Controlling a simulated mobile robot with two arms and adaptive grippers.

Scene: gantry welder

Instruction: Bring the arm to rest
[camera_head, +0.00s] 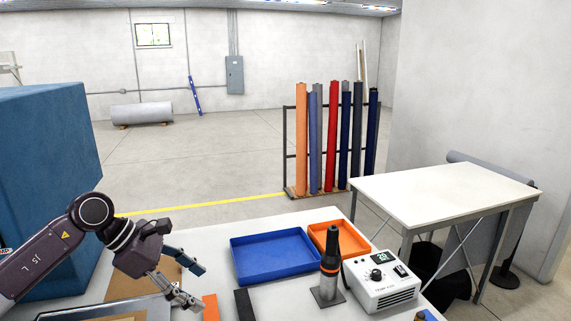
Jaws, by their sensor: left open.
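My left arm (60,245) comes in from the left over the white work table. My left gripper (194,284) is open, with its fingers apart and nothing visible between them. It is above the table, left of the blue tray and close to an orange strip (210,307). My right arm and right gripper are not in the picture.
A blue tray (274,278) and an orange tray (352,237) stand empty on the table. A black tool (330,250) stands upright in a holder beside a white control unit (384,287). A dark strip (244,304) lies in front. A blue block (45,170) rises at left.

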